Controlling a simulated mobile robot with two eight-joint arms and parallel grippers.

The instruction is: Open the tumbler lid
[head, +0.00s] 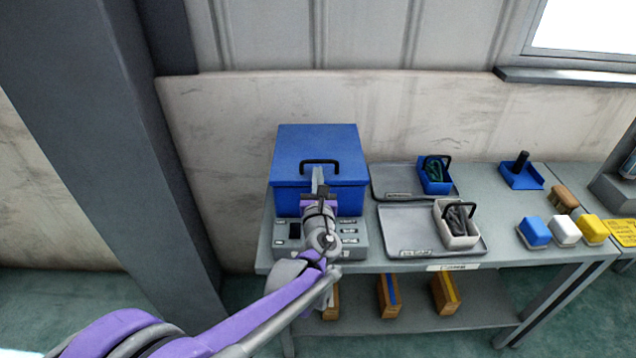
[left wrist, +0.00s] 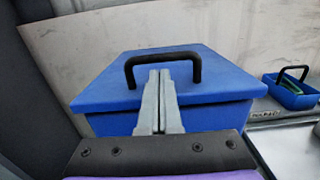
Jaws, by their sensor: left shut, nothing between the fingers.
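The tumbler is a blue box (head: 284,200) on the left part of the grey bench. Its blue lid (head: 318,140) lies flat and closed on top, with a black arched handle (head: 304,163) near the front. My left gripper (head: 317,172) reaches in from the front, its fingers together and empty. In the left wrist view the fingertips (left wrist: 161,75) overlap the middle of the handle (left wrist: 129,70) and the lid (left wrist: 100,88). I cannot tell whether they touch the handle. My right gripper is not in view.
A grey control panel (head: 362,241) sits before the box. To the right are two grey trays (head: 395,228) with a blue basket (head: 433,182) and a white basket (head: 455,232). Farther right are a blue holder (head: 521,178) and coloured blocks (head: 592,229). A pillar (head: 95,110) stands left.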

